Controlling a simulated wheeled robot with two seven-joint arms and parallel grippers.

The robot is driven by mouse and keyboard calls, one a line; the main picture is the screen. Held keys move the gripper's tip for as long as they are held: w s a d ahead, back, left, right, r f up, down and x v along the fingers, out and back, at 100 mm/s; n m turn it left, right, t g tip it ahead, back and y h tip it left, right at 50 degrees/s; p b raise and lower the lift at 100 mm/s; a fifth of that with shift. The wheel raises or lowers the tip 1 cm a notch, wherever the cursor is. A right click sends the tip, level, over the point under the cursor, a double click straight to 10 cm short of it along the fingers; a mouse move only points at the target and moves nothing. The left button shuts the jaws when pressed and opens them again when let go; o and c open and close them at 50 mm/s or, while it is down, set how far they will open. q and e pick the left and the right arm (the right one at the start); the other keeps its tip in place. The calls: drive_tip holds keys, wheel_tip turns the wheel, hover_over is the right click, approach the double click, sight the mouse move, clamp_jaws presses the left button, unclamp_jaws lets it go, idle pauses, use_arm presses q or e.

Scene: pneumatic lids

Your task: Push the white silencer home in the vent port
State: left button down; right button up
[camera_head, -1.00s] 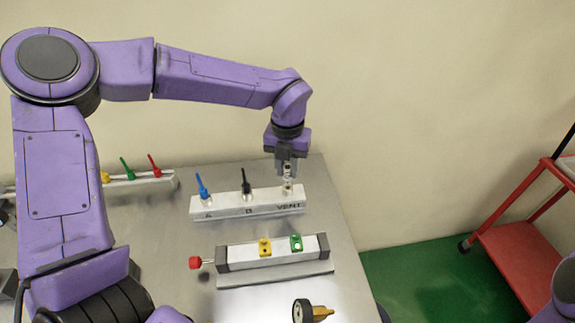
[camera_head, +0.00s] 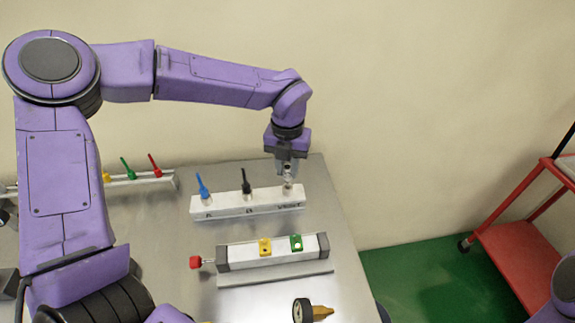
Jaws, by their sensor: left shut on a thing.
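My left gripper (camera_head: 287,170) points down over the right end of the white block (camera_head: 235,208), at the port above the printed word VENT. It is shut on the white silencer (camera_head: 288,180), of which only a small part shows between and below the fingers. The silencer is upright and at the vent port; I cannot tell how deep it sits. A blue plug (camera_head: 202,186) leans in the left port of the block and a black plug (camera_head: 246,182) stands in the middle port. My right gripper is not in view.
A cylinder with grey ends (camera_head: 270,258), yellow and green fittings and a red knob (camera_head: 196,262) lies in front of the block. A gauge with a brass fitting (camera_head: 312,311) is at the front. A rack (camera_head: 140,181) with coloured plugs stands back left. A red cart (camera_head: 520,255) is right.

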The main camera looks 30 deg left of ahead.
use_arm(q)
drive_tip(key=shift+f+b, duration=0.95)
drive_tip(key=shift+f, duration=0.6)
drive_tip(key=c, duration=0.8)
unclamp_jaws()
drive_tip(key=shift+c, duration=0.2)
wheel_tip(320, 180, up, 7)
drive_tip(key=p, duration=0.6)
drive_tip(key=shift+r, duration=0.1)
